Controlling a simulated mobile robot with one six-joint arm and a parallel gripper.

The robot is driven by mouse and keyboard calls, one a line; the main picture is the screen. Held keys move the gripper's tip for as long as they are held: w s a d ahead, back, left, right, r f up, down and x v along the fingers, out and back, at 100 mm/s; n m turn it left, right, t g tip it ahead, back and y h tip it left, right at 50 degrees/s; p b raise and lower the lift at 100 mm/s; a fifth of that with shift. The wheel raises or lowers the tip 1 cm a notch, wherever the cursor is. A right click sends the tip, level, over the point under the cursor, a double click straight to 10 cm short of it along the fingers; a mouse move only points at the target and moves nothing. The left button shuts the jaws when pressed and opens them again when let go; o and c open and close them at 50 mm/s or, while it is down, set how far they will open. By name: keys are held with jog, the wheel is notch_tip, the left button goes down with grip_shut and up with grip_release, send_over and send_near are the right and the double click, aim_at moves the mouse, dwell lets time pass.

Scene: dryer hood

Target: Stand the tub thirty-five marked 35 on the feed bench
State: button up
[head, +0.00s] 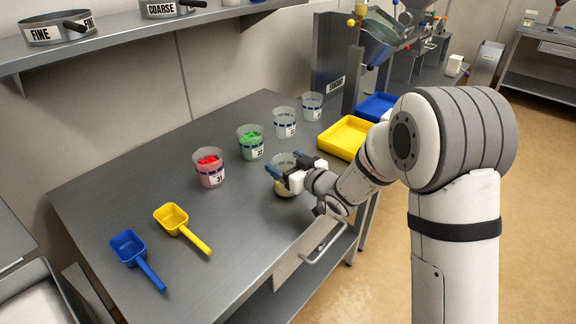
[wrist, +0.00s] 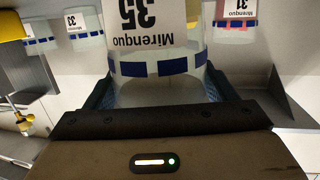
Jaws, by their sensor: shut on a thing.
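The clear tub thirty-five shows its white label, marked 35 and "Mirenquo", upside down in the wrist view (wrist: 155,40), with a blue-and-white band near its rim. In the head view the same tub (head: 284,188) is at the front right part of the grey metal bench (head: 150,150), with pale contents. My gripper (head: 289,170) is shut on the tub, with its dark blue fingers on either side of it. The tub looks upright. I cannot tell whether its base touches the bench, and my gripper hides part of it.
A red-filled tub 31 (head: 209,168), a green-filled tub (head: 250,143) and two more tubs (head: 285,122) stand behind in a row. Yellow (head: 172,217) and blue (head: 129,247) scoops lie at the left. A yellow tray (head: 345,138) sits at the right. The bench's middle front is clear.

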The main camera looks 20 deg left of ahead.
jog(key=shift+f, duration=0.2)
jog(key=shift+f, duration=0.15)
jog(key=shift+f+b, duration=0.15)
jog(key=shift+b, duration=0.15)
jog(key=o, duration=1.1)
